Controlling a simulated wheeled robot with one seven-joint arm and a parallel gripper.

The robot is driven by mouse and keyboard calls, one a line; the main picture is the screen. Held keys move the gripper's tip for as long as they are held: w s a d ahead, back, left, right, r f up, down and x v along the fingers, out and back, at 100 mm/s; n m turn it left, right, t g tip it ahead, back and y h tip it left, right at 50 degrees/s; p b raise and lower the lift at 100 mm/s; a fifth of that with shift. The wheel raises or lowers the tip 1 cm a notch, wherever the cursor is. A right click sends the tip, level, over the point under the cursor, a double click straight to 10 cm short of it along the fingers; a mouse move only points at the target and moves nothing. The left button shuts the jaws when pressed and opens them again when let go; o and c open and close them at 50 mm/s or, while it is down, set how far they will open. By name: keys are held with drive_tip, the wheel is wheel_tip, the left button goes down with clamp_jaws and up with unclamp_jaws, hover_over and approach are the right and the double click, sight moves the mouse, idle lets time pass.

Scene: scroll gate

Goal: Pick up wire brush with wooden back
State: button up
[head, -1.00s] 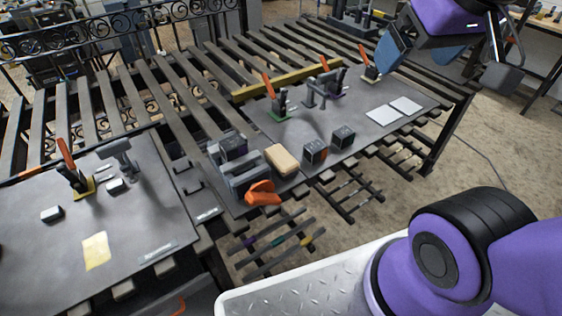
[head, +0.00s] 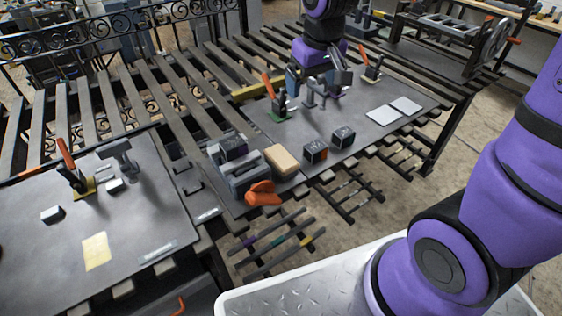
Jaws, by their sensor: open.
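A tan, rounded block (head: 282,160) lies on the dark metal plate near its front edge, right of a grey vise-like tool. It looks like the wooden back of the wire brush; no bristles show. My gripper (head: 318,84) is open and points down over the back of the same plate, beyond and to the right of the tan block. It is near the upright clamps and apart from the block. Nothing shows between its fingers, though clamps behind and below partly blend with them.
Orange-handled clamps (head: 272,92) stand upright near my gripper. Two pale sheets (head: 382,115) lie at right. The plate's middle is fairly clear.

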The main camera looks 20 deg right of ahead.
drive_tip(key=w+a+f+n+g, duration=0.1)
drive_tip(key=w+a+f, duration=0.2)
drive_tip(key=f, duration=0.5)
drive_tip(key=w+a+f+g, duration=0.1)
drive_tip(key=w+a+f, duration=0.1)
drive_tip(key=f, duration=0.5)
hover_over(281, 156)
drive_tip(key=f, duration=0.5)
drive_tip(key=shift+s+a+f, duration=0.1)
drive_tip(key=shift+s, duration=0.1)
drive_tip(key=shift+w+f, duration=0.2)
drive_tip(key=shift+f, duration=3.15)
drive_tip(key=shift+c, duration=0.2)
drive_tip(key=c, duration=1.1)
drive_tip(key=shift+c, duration=0.3)
drive_tip(key=shift+r, duration=0.1)
